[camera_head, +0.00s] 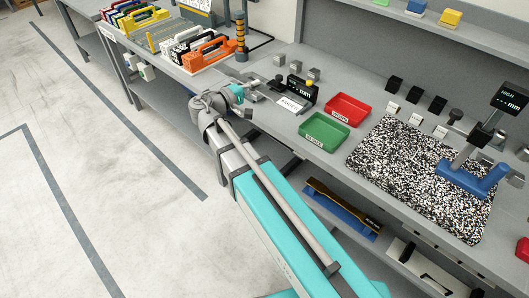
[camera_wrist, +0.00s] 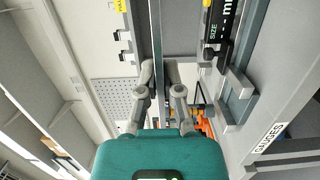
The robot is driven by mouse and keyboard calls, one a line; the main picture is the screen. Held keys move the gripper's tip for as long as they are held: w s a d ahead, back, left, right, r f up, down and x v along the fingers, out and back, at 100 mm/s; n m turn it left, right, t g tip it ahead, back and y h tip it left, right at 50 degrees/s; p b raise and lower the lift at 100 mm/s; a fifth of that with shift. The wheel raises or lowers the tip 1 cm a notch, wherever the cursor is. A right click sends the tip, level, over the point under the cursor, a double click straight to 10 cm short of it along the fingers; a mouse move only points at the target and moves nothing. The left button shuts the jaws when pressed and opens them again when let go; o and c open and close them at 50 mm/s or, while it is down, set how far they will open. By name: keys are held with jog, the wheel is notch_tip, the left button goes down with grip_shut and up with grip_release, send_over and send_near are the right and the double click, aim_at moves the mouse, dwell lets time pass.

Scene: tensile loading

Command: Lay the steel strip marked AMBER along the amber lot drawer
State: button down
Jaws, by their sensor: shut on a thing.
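My gripper (camera_wrist: 160,90) shows in the wrist view with its two grey fingers closed on a long, narrow grey steel strip (camera_wrist: 156,35). The strip runs up and out of the top of that view, and no AMBER marking on it can be read. In the head view my gripper (camera_head: 250,103) is above the bench, left of the black gauge, and the strip is hard to make out. The coloured lot racks stand at the back left, with a yellow one (camera_head: 147,19) and an orange one (camera_head: 209,53). I cannot read which is the amber drawer.
A black gauge with an mm display (camera_head: 302,89) stands on the bench, and shows close by in the wrist view (camera_wrist: 217,28). A red tray (camera_head: 348,110), a green tray (camera_head: 324,132) and a speckled mat (camera_head: 400,165) lie to the right. A dark post with orange bands (camera_head: 241,38) stands beside the racks.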

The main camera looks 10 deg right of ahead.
jog(key=shift+s, duration=0.1)
notch_tip(320, 180, down, 34)
jog(key=b, duration=3.3)
jog(key=shift+r+b, duration=0.2)
jog(key=shift+b, duration=0.15)
jog(key=shift+d, duration=0.1)
jog(key=shift+w+d+f+b, duration=0.85)
jog(key=shift+w+f+b, duration=0.65)
jog(key=shift+w, duration=0.5)
jog(key=shift+w+d+f+b, duration=0.9)
jog(key=shift+w+f+b, duration=0.6)
jog(key=shift+w, duration=0.55)
jog(key=shift+w+d+f+b, duration=0.85)
jog(key=shift+w+f+b, duration=0.65)
jog(key=shift+w, duration=0.5)
jog(key=shift+f, duration=0.1)
